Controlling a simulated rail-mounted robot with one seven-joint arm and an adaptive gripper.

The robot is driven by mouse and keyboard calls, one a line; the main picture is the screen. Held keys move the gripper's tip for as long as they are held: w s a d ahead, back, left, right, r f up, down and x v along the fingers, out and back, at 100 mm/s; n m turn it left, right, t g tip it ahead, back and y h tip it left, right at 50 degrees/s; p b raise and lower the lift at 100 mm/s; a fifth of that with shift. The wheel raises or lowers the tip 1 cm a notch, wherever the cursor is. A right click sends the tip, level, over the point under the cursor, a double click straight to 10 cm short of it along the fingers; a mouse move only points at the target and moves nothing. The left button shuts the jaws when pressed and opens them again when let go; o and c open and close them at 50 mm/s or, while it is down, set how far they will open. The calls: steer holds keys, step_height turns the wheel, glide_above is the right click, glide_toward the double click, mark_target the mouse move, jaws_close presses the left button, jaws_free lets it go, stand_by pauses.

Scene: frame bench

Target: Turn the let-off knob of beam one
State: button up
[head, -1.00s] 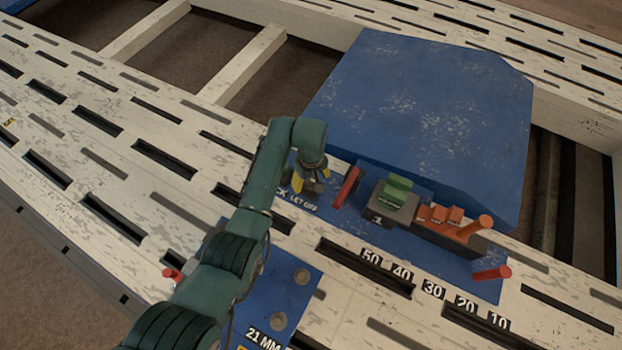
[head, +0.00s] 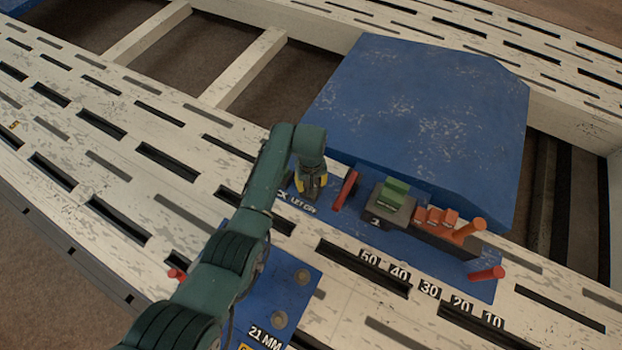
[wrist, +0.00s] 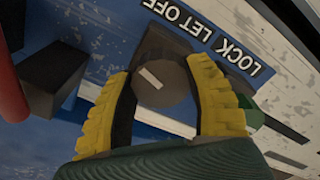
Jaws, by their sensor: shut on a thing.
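The let-off knob (wrist: 163,82) is a round dark grey knob with a short white mark across its face. It sits beside the white "LET OFF" and "LOCK" lettering on the blue plate in the wrist view. My gripper (wrist: 160,74) is shut on it, with one yellow ribbed finger on each side. In the head view my gripper (head: 311,188) points down at the blue panel, and it hides most of the knob. A black block marked "1" (head: 376,221) stands to its right, with a green piece (head: 396,191) on top.
A red bar (head: 345,190) stands close to the right of my gripper. Orange blocks (head: 436,216), an orange peg (head: 470,229) and a red peg (head: 487,273) are farther right. A large blue cover (head: 420,120) rises behind. Slotted pale beams surround the panel.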

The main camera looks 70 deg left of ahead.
steer(key=m+p, duration=0.2)
steer(key=m, duration=0.1)
steer(key=shift+m, duration=0.4)
steer(key=m+p, duration=0.1)
steer(key=m, duration=0.2)
steer(key=shift+s+m, duration=0.1)
steer(key=shift+m, duration=0.2)
steer(key=m+p, duration=0.1)
steer(key=m, duration=0.2)
steer(key=shift+m, duration=0.3)
steer(key=shift+f+m, duration=0.15)
steer(key=shift+m, duration=1.45)
steer(key=o, duration=1.2)
steer(key=shift+p, duration=0.3)
steer(key=shift+r, duration=0.2)
step_height(320, 180, up, 12)
